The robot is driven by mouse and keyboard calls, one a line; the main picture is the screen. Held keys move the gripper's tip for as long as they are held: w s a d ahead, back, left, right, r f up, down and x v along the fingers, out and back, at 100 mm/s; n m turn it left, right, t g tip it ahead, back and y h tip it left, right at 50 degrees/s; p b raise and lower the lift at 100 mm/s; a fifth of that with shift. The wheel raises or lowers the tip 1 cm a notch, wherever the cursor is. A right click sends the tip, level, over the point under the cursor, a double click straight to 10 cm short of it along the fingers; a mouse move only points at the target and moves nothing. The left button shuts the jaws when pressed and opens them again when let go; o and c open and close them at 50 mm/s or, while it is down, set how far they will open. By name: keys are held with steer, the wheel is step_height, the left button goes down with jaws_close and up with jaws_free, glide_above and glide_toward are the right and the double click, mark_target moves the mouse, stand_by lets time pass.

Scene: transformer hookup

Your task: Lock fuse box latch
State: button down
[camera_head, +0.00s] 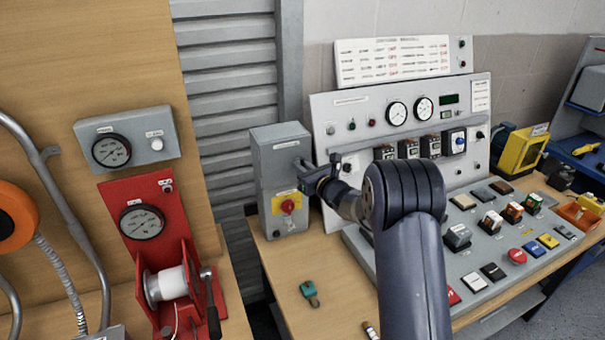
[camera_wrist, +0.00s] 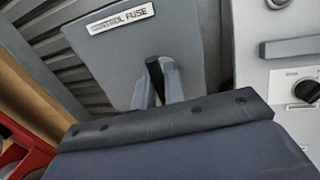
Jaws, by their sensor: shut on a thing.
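The fuse box is a grey upright box (camera_head: 277,160) with a red knob on a yellow plate (camera_head: 288,205) low on its front. Its label in the wrist view reads CONTROL FUSE (camera_wrist: 122,17). My gripper (camera_head: 306,175) is at the right part of the box's front. In the wrist view, my gripper's fingers (camera_wrist: 156,85) are shut around a small dark upright piece (camera_wrist: 154,70), which looks like the latch handle. The lower end of that piece is hidden behind my gripper's body.
A grey control panel (camera_head: 345,110) with gauges and switches stands close to the right of the box. A green-tagged key or padlock (camera_head: 309,290) lies on the wooden bench (camera_head: 285,265). A red winch stand (camera_head: 160,230) is at the left.

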steer(key=c, duration=1.6)
jaws_free()
steer(key=b+v, duration=0.4)
steer(key=v, duration=0.7)
steer(key=shift+r, duration=0.1)
steer(key=shift+a, duration=0.1)
